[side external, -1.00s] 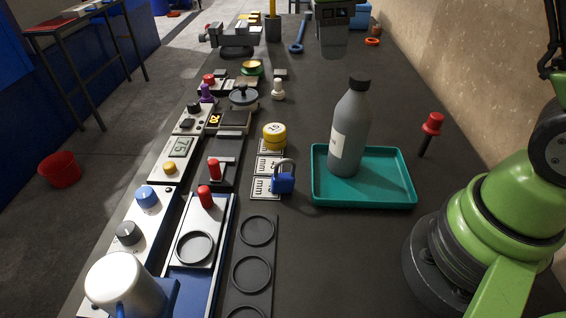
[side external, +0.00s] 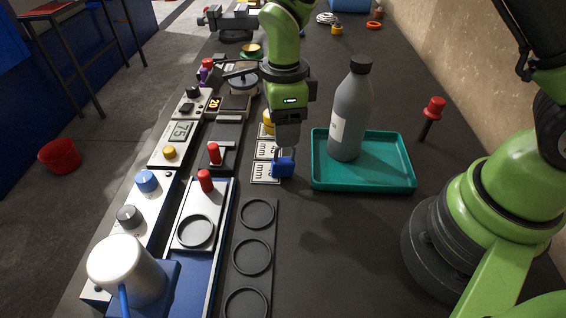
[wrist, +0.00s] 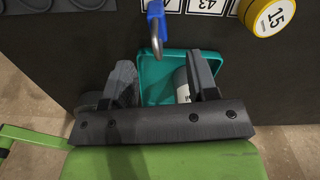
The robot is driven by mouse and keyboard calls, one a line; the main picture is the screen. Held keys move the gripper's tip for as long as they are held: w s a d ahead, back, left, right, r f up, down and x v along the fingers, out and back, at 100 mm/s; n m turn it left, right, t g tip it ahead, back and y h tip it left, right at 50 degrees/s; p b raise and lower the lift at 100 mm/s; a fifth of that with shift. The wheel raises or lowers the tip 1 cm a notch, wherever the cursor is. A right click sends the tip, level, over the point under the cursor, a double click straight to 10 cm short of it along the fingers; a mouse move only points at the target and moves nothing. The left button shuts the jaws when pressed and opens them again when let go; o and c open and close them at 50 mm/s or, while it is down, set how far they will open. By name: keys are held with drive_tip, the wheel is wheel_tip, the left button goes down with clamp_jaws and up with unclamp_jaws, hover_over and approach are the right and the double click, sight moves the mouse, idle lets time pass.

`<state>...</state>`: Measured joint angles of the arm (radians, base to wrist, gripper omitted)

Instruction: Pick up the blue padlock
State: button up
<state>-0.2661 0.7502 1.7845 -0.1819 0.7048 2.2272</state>
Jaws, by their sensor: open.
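The blue padlock (side external: 283,168) stands on the dark bench by the row of white number cards (side external: 266,151). My gripper (side external: 287,143) is just above it, and hides its shackle in the side view. In the wrist view the padlock (wrist: 155,10) is at the top edge, partly cut off, with its grey shackle towards me. My open gripper (wrist: 160,72) shows two dark fingers spread apart there, with the shackle beyond their tips and sideways between them. No contact is visible.
A teal tray (side external: 365,187) holding a grey bottle (side external: 347,115) stands close to the right of the padlock. A yellow weight (wrist: 268,14) sits on the cards. Control panels (side external: 150,190) line the left.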

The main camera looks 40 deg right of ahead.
sight(283, 160)
wheel_tip(283, 160, down, 6)
drive_tip(key=shift+s+a+f, duration=0.1)
drive_tip(key=shift+a+f, duration=0.05)
drive_tip(key=shift+f, duration=0.1)
clamp_jaws()
idle(0.3)
